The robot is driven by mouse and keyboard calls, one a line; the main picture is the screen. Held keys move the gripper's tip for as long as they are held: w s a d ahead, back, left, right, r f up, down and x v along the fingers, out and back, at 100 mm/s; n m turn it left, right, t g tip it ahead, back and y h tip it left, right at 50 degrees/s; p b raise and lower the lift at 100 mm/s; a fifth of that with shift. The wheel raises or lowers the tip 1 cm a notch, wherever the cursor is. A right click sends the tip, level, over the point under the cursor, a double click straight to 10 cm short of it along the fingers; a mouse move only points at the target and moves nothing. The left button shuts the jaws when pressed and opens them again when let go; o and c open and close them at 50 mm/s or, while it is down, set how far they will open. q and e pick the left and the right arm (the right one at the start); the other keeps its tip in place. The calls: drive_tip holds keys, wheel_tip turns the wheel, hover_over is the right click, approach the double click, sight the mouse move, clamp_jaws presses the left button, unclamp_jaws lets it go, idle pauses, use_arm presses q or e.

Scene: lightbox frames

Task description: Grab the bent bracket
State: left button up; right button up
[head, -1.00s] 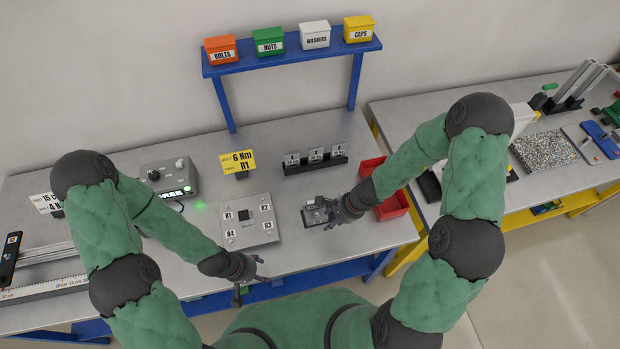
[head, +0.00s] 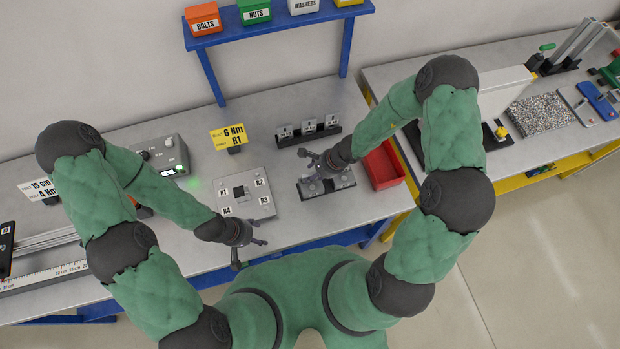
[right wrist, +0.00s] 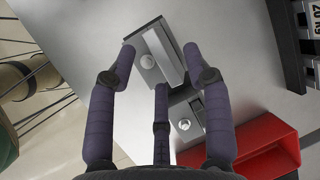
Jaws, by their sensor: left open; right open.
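A grey fixture (head: 327,186) lies on the bench left of the red bin. In the right wrist view it shows a round knob and a raised pale grey strip (right wrist: 166,58), perhaps the bent bracket; I cannot tell for sure. My right gripper (head: 308,160) is open above the fixture's back left part, its hand hiding some of it. In the right wrist view its three fingers (right wrist: 160,60) are spread over the strip, with nothing between them. My left gripper (head: 250,245) is open and empty near the bench's front edge, in front of the R1–R4 plate (head: 246,195).
The red bin (head: 384,167) stands right of the fixture. A black rack with small labelled cards (head: 309,129) stands behind it. A yellow 6 Nm R1 sign (head: 229,137) and a lit control box (head: 164,158) are further left. Bare bench lies between plate and fixture.

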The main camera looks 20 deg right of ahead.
drive_tip(key=x, duration=0.3)
drive_tip(key=shift+w, duration=0.15)
clamp_jaws()
drive_tip(key=shift+r, duration=0.1)
